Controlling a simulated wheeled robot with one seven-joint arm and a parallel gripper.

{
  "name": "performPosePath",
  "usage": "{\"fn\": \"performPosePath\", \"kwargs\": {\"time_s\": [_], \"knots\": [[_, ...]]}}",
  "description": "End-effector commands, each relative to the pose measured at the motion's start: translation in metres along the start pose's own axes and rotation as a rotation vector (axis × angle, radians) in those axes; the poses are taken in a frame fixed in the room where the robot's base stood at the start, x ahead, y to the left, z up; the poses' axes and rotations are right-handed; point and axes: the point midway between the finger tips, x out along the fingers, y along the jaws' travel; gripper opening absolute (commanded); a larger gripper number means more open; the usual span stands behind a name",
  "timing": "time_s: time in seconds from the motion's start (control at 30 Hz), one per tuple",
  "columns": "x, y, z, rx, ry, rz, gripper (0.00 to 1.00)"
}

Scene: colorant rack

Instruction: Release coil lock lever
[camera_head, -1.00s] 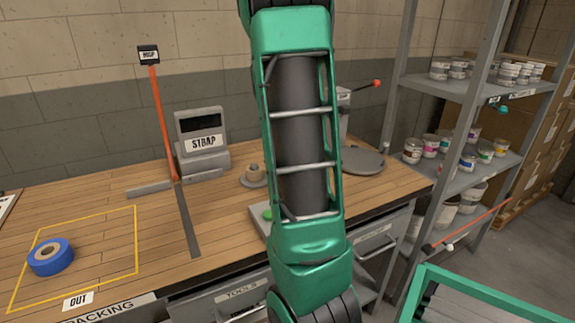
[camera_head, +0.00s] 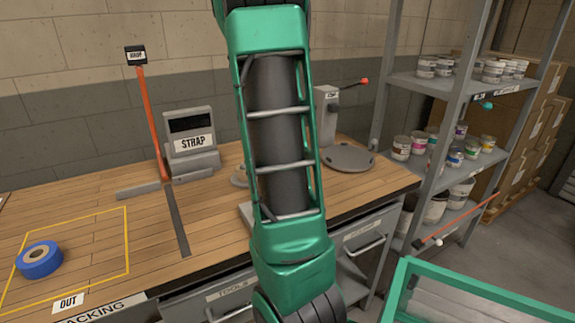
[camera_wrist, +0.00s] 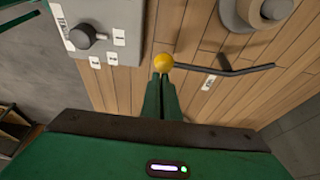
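In the wrist view, a dark lever with a bent arm (camera_wrist: 235,70) and a round yellow knob (camera_wrist: 163,62) lies above the wooden surface. A small label (camera_wrist: 208,83) is beside it. My gripper (camera_wrist: 161,78) has its two green fingers close together, pointing at the knob. The fingertips are at the knob's near edge; whether they touch it I cannot tell. The fingers appear shut with nothing visible between them. In the head view my own green arm hides the gripper and the lever.
A grey unit with a dark dial (camera_wrist: 82,37) and a round grey spool-like part (camera_wrist: 247,12) flank the lever. The workbench (camera_head: 95,200) carries a strap machine (camera_head: 190,135) and blue tape (camera_head: 39,259). A shelf rack (camera_head: 440,85) stands at right.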

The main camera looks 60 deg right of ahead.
Motion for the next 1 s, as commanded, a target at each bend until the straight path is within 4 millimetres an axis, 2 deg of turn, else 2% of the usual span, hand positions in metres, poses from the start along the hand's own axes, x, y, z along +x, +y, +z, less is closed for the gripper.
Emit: {"fn": "performPosePath", "kwargs": {"time_s": [0.07, 0.3, 0.5, 0.7, 1.0], "knots": [[0.000, -0.001, 0.001, -0.010, -0.007, 0.001, 0.00], [0.005, -0.004, -0.033, -0.005, 0.000, -0.001, 0.00], [-0.042, -0.007, -0.030, -0.010, 0.000, -0.008, 0.00], [-0.076, -0.007, -0.030, -0.008, 0.001, -0.006, 0.00], [-0.096, -0.007, -0.030, -0.007, 0.001, -0.003, 0.00]]}}
